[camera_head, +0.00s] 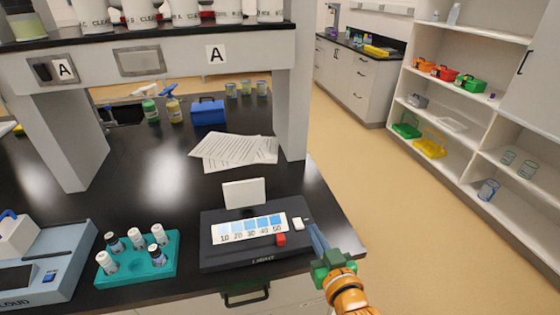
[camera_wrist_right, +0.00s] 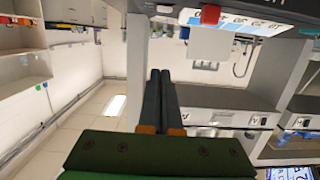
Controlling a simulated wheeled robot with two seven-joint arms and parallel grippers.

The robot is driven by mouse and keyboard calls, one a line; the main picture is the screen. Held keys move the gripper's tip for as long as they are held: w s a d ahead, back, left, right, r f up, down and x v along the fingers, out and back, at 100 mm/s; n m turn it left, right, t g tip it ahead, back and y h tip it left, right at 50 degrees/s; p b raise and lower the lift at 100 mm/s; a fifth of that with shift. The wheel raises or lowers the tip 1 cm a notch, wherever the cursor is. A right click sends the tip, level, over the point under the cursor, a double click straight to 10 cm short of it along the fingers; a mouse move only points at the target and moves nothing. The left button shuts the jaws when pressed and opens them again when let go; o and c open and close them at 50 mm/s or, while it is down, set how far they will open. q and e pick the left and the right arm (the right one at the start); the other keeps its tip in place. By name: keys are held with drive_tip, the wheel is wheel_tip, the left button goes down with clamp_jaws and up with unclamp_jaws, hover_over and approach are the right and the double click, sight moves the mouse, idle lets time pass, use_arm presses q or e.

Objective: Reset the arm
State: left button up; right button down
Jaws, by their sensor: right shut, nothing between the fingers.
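My right gripper (camera_head: 316,238) is beside the right end of the black device (camera_head: 222,262) with the blue colour scale. Its fingers are together and empty, and they also show side by side in the right wrist view (camera_wrist_right: 160,75). The gap between the fingers and the device is hard to judge in the head view. The orange and green end of my right arm is over the bench's front right edge. My left gripper is not in view.
A teal rack (camera_head: 163,272) with several capped vials stands left of the device. A blue-grey machine (camera_head: 70,262) is at the far left. Papers (camera_head: 225,150) and a blue box (camera_head: 208,112) lie farther back. Open floor (camera_head: 390,200) lies right of the bench.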

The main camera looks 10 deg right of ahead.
drive_tip(key=s+f+n+g, duration=0.1)
drive_tip(key=s+f+g, duration=0.55)
drive_tip(key=s, duration=0.45)
drive_tip(key=s+f+n+g, duration=0.1)
drive_tip(key=s+f+g, duration=0.55)
drive_tip(key=s, duration=0.45)
wheel_tip(320, 180, down, 19)
drive_tip(key=s, duration=0.3)
drive_tip(key=s+d+f+g+b, duration=0.1)
drive_tip(key=s+d+f+g, duration=0.1)
drive_tip(key=s+f, duration=0.7)
drive_tip(key=shift+s+d+f+h, duration=0.2)
drive_tip(key=shift+s+d+h, duration=0.1)
drive_tip(key=shift+s, duration=0.6)
